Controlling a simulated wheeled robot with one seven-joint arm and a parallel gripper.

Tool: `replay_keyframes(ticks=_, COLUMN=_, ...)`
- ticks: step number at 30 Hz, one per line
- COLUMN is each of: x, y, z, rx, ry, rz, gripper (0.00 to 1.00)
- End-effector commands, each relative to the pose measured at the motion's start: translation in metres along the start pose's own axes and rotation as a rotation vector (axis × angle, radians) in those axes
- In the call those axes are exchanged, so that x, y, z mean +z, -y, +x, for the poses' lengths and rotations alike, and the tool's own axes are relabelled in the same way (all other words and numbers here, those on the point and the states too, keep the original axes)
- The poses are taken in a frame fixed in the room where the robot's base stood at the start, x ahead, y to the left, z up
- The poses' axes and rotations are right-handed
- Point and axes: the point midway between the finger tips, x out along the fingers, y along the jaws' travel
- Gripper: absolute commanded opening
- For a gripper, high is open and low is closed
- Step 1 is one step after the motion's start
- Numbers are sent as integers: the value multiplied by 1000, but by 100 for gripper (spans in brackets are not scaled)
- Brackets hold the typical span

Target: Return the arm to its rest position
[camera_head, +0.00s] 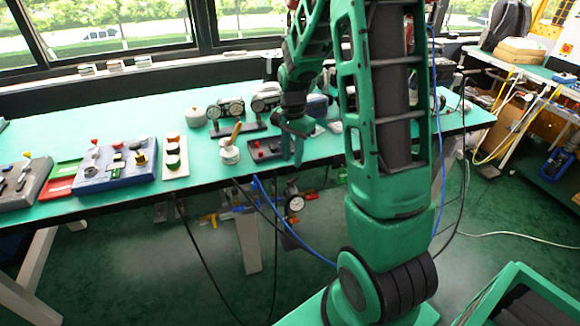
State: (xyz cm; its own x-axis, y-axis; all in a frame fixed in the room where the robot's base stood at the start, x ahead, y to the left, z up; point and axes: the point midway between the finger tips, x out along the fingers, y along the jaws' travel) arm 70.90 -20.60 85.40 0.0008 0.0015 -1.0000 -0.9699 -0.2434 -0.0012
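My green arm rises through the middle of the view and bends over at the top. My gripper (293,140) hangs down above the teal workbench (210,174), just right of a small dark box (263,149) with red buttons. The fingers are small and seen at an angle, so their opening cannot be made out. A dark unit with round gauges (226,110) stands left of the gripper, towards the back of the bench. My arm hides part of the bench on the right.
Left on the bench are a blue control box (115,167), a beige button panel (174,157), a red panel (64,179) and a grey box (24,183). A white jar with a wooden handle (229,150) stands near the gripper. Cables and a pressure gauge (295,203) hang below.

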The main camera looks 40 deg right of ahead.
Motion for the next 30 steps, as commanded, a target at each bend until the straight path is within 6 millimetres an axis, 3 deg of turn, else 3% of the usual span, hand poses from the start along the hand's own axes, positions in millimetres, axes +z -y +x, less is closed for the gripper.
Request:
replay_keyframes(ticks=22, x=0, y=-3, z=-11, rx=0, ry=-2, rz=-7, gripper=27)
replay_keyframes(ticks=26, x=4, y=-20, z=-28, rx=0, ry=-10, rz=-56, gripper=27)
replay_keyframes(ticks=30, x=12, y=-58, z=-58, rx=4, ry=-20, rz=-159, gripper=27)
